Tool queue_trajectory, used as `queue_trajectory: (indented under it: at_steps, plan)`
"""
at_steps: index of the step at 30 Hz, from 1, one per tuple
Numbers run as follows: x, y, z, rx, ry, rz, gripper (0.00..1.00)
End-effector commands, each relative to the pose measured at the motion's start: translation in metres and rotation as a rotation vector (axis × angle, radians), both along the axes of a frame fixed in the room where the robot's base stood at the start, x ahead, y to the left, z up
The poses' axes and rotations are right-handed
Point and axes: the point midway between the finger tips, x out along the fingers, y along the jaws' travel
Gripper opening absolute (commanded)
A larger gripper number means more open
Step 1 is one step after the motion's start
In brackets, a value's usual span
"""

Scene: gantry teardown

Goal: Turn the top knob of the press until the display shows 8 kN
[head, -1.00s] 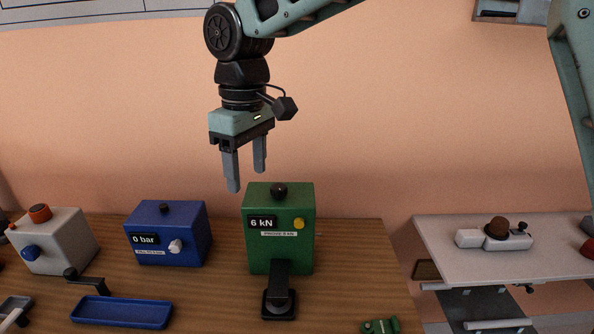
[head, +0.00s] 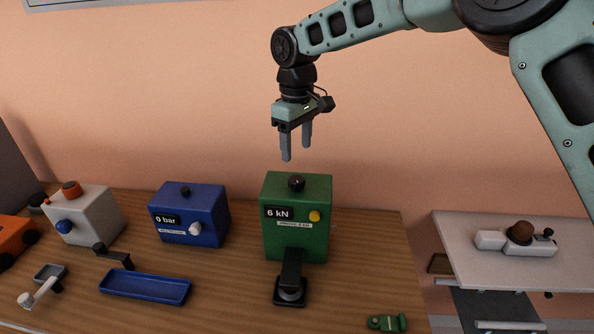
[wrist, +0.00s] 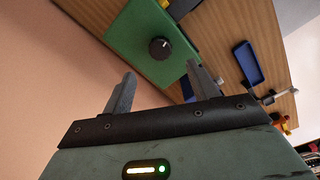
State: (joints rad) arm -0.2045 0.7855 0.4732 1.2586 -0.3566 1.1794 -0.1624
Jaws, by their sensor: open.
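The green press (head: 296,225) stands on the wooden table. My gripper (head: 296,148) is open and empty, pointing down above the press, apart from the knob.
A blue box (head: 190,213) reading 0 bar and a light grey box (head: 89,215) stand to the left. A blue tray (head: 146,287) lies in front. A white side table (head: 490,262) is at right. A small green part (head: 387,323) lies at the front edge.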

Motion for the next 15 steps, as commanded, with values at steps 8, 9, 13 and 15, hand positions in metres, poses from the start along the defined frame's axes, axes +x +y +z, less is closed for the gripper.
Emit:
queue_trajectory:
  at_steps: [8,9,13,15]
  plan:
    - [-0.001,0.0,-0.054,-0.002,0.004,0.0,0.59]
    - [-0.001,0.0,-0.061,-0.001,0.005,0.0,0.59]
    - [-0.001,0.0,-0.077,-0.002,0.003,0.0,0.59]
    - [0.0,0.0,-0.083,0.001,0.001,-0.001,0.59]
